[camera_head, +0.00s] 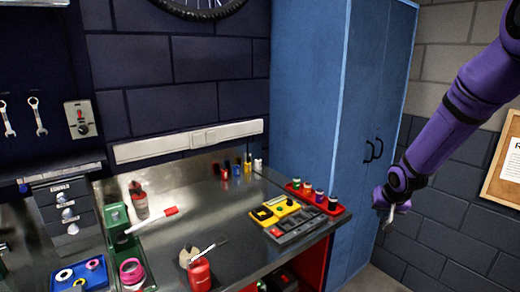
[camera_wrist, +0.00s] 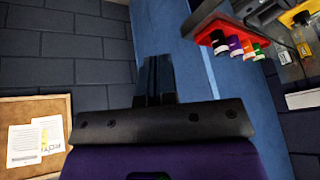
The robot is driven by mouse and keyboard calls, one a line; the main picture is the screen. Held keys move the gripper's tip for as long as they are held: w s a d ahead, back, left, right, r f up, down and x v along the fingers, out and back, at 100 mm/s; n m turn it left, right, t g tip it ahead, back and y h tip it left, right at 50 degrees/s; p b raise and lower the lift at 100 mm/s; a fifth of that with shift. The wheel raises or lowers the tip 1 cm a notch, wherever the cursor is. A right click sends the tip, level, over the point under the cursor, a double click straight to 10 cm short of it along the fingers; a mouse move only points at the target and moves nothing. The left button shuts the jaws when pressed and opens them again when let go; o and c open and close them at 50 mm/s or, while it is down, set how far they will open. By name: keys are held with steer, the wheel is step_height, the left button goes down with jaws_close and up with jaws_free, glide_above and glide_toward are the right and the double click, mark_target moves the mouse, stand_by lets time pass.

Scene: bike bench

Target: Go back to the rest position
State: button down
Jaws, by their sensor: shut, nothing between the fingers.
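My purple arm reaches in from the upper right of the head view. My gripper (camera_head: 390,214) hangs in the air in front of the blue cabinet's right side, clear of the bench. In the wrist view my gripper (camera_wrist: 158,68) has its fingers together with nothing between them. It touches nothing that I can see.
The metal workbench (camera_head: 244,222) carries a red tray (camera_head: 334,208) of small bottles at its right end, beside a yellow-and-grey organizer (camera_head: 281,213). A red container (camera_head: 200,274) stands at the front. The blue cabinet (camera_head: 310,80) is behind. A corkboard (camera_head: 497,188) hangs at right.

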steer(key=s+a+r+n+h, duration=0.1)
steer(key=s+a+r, duration=0.2)
steer(key=s+r, duration=1.4)
steer(key=s+a+r+n, duration=0.1)
steer(key=s+r, duration=0.3)
steer(key=s, duration=0.5)
steer(key=s+a+r+n+y, duration=0.1)
steer(key=s+a+r, duration=0.2)
steer(key=s, duration=0.6)
steer(key=shift+s+r, duration=0.2)
steer(key=shift+r, duration=0.35)
